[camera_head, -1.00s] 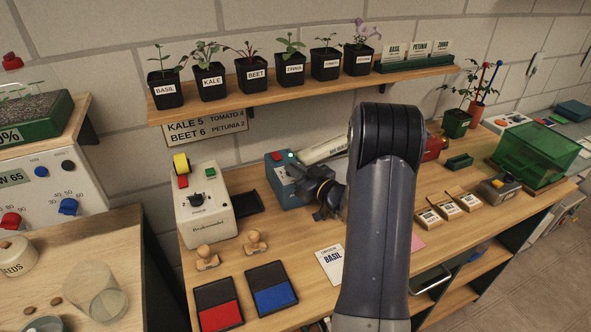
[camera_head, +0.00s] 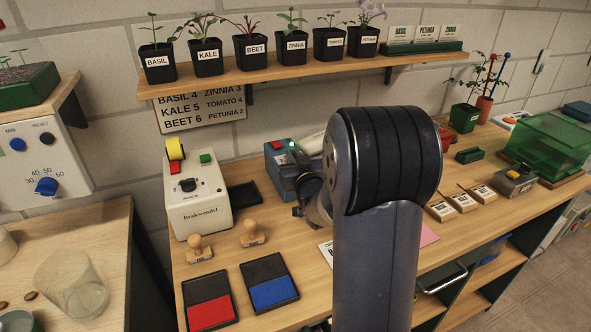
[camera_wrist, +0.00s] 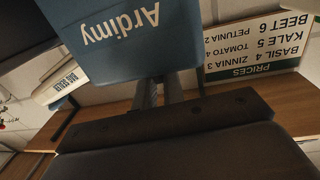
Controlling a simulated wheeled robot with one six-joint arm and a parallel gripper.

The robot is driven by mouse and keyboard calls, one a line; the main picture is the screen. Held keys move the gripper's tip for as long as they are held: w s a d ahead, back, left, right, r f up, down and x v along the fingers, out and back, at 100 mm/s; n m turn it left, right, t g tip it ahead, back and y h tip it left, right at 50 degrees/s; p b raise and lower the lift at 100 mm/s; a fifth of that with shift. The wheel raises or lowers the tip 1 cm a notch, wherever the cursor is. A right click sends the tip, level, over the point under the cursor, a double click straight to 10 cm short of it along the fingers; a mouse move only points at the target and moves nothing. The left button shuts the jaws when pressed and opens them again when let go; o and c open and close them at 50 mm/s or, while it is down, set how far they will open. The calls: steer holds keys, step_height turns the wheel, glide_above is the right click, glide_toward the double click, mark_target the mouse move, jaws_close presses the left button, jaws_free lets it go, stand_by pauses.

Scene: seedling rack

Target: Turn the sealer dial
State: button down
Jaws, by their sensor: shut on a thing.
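The sealer is a blue box (camera_head: 280,170) with a red button and a lit green lamp on top, standing at the back of the bench. In the wrist view its blue face (camera_wrist: 125,35) reads "Ardimy" upside down, and its pale bar (camera_wrist: 62,84) reads "BAG SEALER". My gripper (camera_head: 300,190) is at the sealer's front right side, partly hidden by my arm. In the wrist view its two fingers (camera_wrist: 158,92) reach to the sealer and are shut on its dial. The dial itself is hidden, so its setting cannot be read.
Left of the sealer stands a cream machine (camera_head: 200,200) with a black dial. Two wooden stamps (camera_head: 252,234) and red and blue ink pads (camera_head: 270,285) lie in front. A shelf of potted seedlings (camera_head: 290,72) hangs above. Seed packets (camera_head: 460,202) lie to the right.

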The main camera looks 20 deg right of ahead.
steer(key=shift+a+f+m+g+h+b, duration=0.15)
steer(key=shift+m+h+b, duration=0.35)
steer(key=shift+h+b, duration=0.3)
steer(key=shift+a+r+m+g+h+b, duration=0.15)
steer(key=shift+m+h+b, duration=0.35)
steer(key=shift+h+b, duration=0.25)
steer(key=shift+d+m+h+b, duration=0.1)
steer(key=shift+m+h+b, duration=0.25)
steer(key=shift+h, duration=0.3)
steer(key=c, duration=1.5)
jaws_free()
steer(key=v, duration=1)
steer(key=shift+s+r+b, duration=0.2)
steer(key=shift+s+b, duration=0.1)
steer(key=shift+b, duration=0.1)
steer(key=x, duration=0.5)
steer(key=p+x, duration=0.1)
steer(key=x, duration=0.4)
steer(key=shift+w+f, duration=0.2)
steer(key=shift+w, duration=0.15)
